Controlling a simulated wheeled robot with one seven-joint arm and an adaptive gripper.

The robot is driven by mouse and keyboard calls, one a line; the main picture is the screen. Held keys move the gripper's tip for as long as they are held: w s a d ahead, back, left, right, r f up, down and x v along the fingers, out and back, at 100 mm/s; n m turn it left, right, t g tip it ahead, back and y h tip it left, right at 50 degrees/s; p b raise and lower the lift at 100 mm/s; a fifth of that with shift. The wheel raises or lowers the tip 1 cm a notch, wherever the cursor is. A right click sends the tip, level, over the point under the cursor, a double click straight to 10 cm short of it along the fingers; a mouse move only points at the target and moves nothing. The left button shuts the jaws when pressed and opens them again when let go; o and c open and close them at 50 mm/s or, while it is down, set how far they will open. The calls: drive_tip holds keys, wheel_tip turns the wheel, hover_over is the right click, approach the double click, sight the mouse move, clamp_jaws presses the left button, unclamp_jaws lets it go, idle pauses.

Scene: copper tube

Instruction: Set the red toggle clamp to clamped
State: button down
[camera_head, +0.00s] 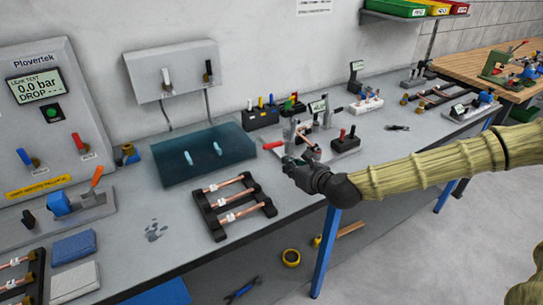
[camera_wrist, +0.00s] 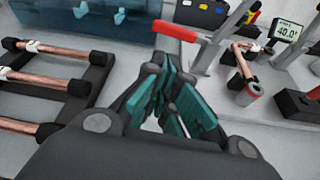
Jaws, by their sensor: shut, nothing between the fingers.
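My gripper (camera_head: 288,161) is shut and empty, just in front of and below the handle. In the wrist view the closed fingertips (camera_wrist: 158,62) are close below the red grip; I cannot tell whether they touch it. A copper tube (camera_wrist: 243,62) stands in the fixture to the right. The clamp's pressing end is unclear.
A black rack with copper tubes (camera_head: 235,204) lies left of my gripper, with a teal tray (camera_head: 200,155) behind it. A display (camera_wrist: 288,31) reading 40.0 stands behind the fixture.

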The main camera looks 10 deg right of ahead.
drive_tip(key=shift+p+x, duration=1.45)
drive_tip(key=shift+x, duration=3.65)
drive_tip(key=shift+d+f, duration=0.1)
